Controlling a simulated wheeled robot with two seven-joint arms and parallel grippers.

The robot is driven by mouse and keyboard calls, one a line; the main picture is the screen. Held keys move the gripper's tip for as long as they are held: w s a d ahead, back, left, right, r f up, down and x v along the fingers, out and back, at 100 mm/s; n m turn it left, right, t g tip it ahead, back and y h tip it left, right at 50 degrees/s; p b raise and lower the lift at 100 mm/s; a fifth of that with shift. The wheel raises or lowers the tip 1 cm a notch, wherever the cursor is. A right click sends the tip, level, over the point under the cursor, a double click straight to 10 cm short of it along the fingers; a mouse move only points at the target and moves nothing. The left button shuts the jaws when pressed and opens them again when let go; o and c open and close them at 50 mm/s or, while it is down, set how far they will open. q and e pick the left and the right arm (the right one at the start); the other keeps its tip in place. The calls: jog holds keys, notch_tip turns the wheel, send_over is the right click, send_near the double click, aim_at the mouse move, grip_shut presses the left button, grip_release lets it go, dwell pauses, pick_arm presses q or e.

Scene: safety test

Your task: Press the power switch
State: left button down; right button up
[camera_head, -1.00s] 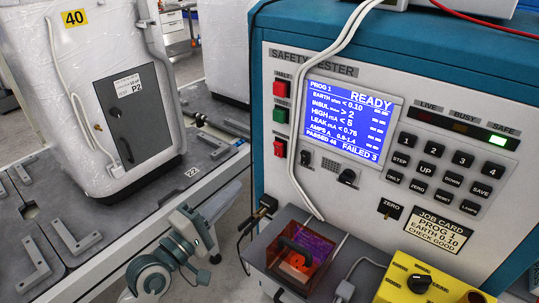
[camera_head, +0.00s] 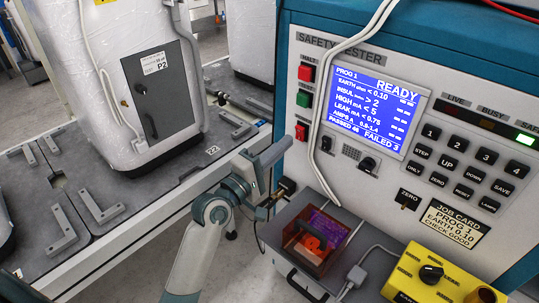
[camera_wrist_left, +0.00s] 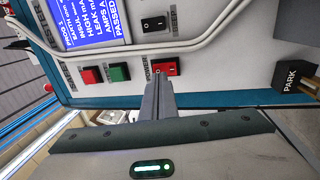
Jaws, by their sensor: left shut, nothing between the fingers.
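The power switch (camera_head: 301,131) is a small red rocker on the white front panel of the safety tester, at its lower left below the red and green buttons. It also shows in the left wrist view (camera_wrist_left: 172,68), under the label POWER. My left gripper (camera_head: 286,142) is shut and empty, its fingers pointing at the panel just below and left of the switch. In the left wrist view the closed fingertips (camera_wrist_left: 159,76) overlap the near edge of the switch; I cannot tell if they touch it. My right gripper is not in view.
The screen (camera_head: 370,112) reads READY. A black rocker (camera_head: 326,143) and a white cable (camera_head: 318,150) lie close right of the power switch. A red (camera_head: 306,73) and a green button (camera_head: 304,99) sit above.

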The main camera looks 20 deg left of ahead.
aim_at(300, 134)
pick_arm(q)
jog(key=shift+x, duration=1)
jog(key=shift+w+d+r, duration=0.1)
jog(key=shift+w, duration=0.25)
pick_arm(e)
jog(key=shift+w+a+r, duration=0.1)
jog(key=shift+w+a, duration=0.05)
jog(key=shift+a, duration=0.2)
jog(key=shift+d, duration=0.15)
